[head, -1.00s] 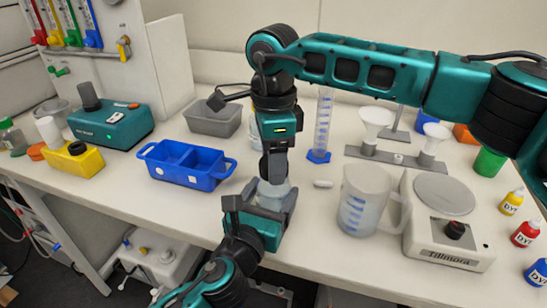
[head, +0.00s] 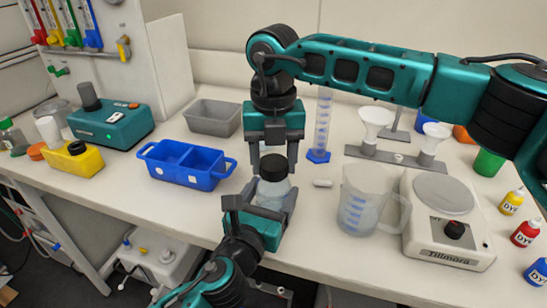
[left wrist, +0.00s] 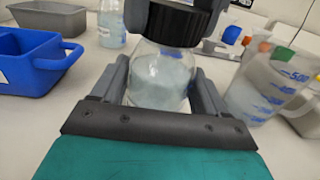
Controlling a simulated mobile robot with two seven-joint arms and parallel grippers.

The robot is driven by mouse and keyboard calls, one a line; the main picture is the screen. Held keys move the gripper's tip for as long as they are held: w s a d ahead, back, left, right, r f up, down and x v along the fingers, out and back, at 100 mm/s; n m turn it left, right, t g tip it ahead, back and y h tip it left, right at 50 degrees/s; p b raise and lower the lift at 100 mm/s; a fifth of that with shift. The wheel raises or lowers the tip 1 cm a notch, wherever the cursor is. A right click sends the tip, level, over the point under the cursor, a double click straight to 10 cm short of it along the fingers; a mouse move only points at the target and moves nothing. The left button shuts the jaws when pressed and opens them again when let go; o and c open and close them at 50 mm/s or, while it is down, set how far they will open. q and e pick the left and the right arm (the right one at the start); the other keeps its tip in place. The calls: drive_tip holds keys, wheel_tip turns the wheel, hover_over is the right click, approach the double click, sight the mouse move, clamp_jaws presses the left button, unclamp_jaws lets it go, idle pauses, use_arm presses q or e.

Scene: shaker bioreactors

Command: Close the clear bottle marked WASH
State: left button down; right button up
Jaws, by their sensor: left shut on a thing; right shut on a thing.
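The clear bottle (head: 273,192) stands upright in my left gripper (head: 262,212), with pale liquid inside. Its body fills the space between the left fingers in the left wrist view (left wrist: 163,80). No WASH marking is readable. A black cap (head: 273,167) is at the bottle's mouth and also shows in the left wrist view (left wrist: 172,22). How far it is screwed down cannot be told. My right gripper (head: 273,155) points down from above, its fingers on either side of the cap and shut on it. The bottle's neck is hidden.
A blue divided tray (head: 185,180) stands to the left, and a measuring jug (head: 363,208) and a balance (head: 448,235) to the right. Another clear bottle (left wrist: 110,28) stands behind. A small white piece (head: 323,183) lies beside the grippers.

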drive_tip(key=o, duration=1.2)
drive_tip(key=shift+o, duration=0.2)
drive_tip(key=shift+r, duration=0.1)
wheel_tip(320, 180, up, 12)
use_arm(q)
unclamp_jaws()
drive_tip(key=v, duration=1.3)
drive_tip(key=shift+b, duration=0.3)
use_arm(e)
drive_tip(key=shift+f, duration=0.4)
